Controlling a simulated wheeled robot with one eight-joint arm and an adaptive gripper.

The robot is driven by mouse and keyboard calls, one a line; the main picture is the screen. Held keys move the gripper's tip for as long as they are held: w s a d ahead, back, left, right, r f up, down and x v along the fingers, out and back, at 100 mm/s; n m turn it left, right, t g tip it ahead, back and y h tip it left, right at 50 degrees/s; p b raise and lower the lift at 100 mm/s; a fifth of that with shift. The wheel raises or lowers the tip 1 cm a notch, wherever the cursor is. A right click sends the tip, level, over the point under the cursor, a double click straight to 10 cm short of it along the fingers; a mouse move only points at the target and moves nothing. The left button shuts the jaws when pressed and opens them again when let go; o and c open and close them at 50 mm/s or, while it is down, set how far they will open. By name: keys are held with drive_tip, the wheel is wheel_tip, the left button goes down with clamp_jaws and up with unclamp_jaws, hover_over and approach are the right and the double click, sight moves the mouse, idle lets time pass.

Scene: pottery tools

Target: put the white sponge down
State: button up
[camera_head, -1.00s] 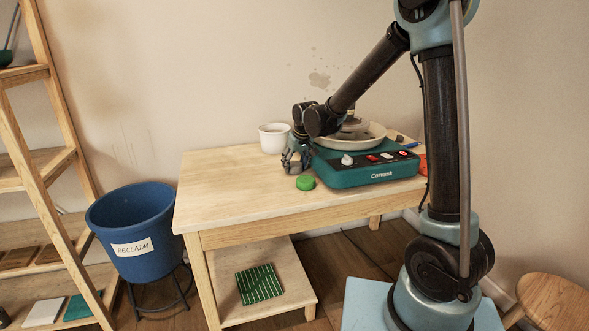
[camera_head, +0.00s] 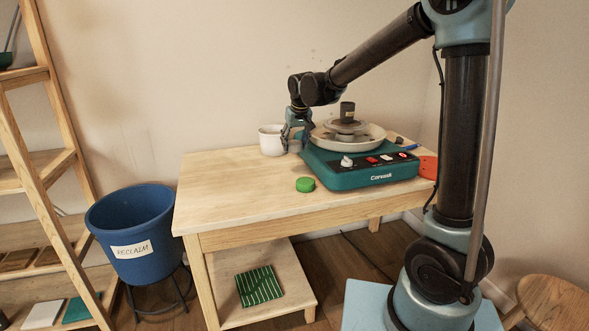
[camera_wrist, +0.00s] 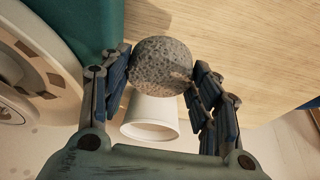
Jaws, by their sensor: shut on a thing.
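My gripper (camera_head: 294,135) is shut on a round, speckled grey-white sponge (camera_wrist: 161,66), which sits between the two fingers in the wrist view. The sponge cannot be made out in the head view. My gripper is above the back part of the wooden table (camera_head: 225,192), between the white cup (camera_head: 271,141) and the teal pottery wheel (camera_head: 350,178). In the wrist view the white cup (camera_wrist: 150,118) shows just past the sponge, partly hidden by it. I cannot tell whether the gripper touches the cup.
A green round piece (camera_head: 305,184) lies on the table in front of the wheel. A blue bin (camera_head: 150,263) labelled RECLAIM stands left of the table. The table's left and front parts are clear. A green striped cloth (camera_head: 259,286) lies on the lower shelf.

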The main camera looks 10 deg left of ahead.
sight(296, 151)
drive_tip(key=shift+m+h, duration=0.3)
drive_tip(key=shift+m, duration=0.8)
drive_tip(key=shift+f, duration=4.95)
drive_tip(key=o, duration=0.6)
drive_tip(key=shift+f, duration=0.1)
drive_tip(key=shift+c, duration=0.2)
drive_tip(key=v, duration=1.2)
drive_tip(key=shift+s+a, duration=0.1)
drive_tip(key=shift+s, duration=0.1)
